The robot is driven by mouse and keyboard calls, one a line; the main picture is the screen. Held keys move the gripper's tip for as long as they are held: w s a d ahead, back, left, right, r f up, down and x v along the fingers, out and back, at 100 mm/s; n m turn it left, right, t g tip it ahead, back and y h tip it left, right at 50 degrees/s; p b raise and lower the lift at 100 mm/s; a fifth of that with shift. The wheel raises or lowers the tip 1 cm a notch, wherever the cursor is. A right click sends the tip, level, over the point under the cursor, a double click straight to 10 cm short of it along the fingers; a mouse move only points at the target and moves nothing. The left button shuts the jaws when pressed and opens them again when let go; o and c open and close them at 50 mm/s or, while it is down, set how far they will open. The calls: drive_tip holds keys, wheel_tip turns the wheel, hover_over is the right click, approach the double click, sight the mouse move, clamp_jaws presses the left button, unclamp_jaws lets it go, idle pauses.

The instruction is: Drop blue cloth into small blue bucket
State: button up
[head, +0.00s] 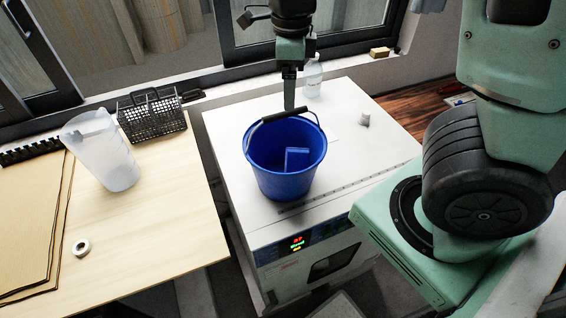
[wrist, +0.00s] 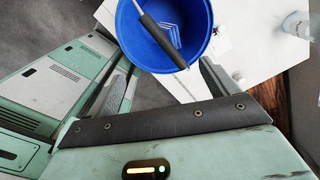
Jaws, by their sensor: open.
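The small blue bucket (head: 265,178) stands upright on the white oven top, its dark handle grip (head: 283,115) lying near the back rim. It also shows in the wrist view (wrist: 147,52). A lighter blue folded-looking shape (head: 297,160) lies inside the bucket, and it shows as pale angled lines in the wrist view (wrist: 172,36). It may be the blue cloth, but I cannot be sure. No other blue cloth is visible. My gripper (head: 289,106) points down by the back rim near the handle. In the wrist view its fingers are apart with nothing held between them.
The white oven (head: 235,130) has a small white knob-like item (head: 364,119) and a clear bottle (head: 313,76) at the back. The wooden table (head: 180,220) at left holds a translucent jug (head: 112,160), a black wire basket (head: 152,119) and a tape roll (head: 81,247).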

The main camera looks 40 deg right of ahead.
wheel_tip(320, 180, up, 17)
drive_tip(key=b, duration=0.2)
drive_tip(key=shift+r, duration=0.15)
idle(0.4)
drive_tip(key=s+a+f+n+b, duration=0.4)
drive_tip(key=a+f+n, duration=0.2)
drive_tip(key=f+n, duration=0.3)
drive_tip(key=s+a+f+n+b, duration=0.3)
drive_tip(key=a+f+n, duration=0.4)
drive_tip(key=f+n, duration=0.1)
drive_tip(key=s+a+f+n+b, duration=0.2)
drive_tip(key=s+f+n, duration=0.3)
drive_tip(key=n, duration=0.3)
drive_tip(key=s+a+f+n+b, duration=0.2)
drive_tip(key=s+f+n+b, duration=0.1)
drive_tip(key=s+f+n, duration=0.3)
drive_tip(key=shift+a+f+n+y, duration=0.25)
drive_tip(key=shift+f+n+y, duration=0.05)
drive_tip(key=shift+f+n, duration=0.95)
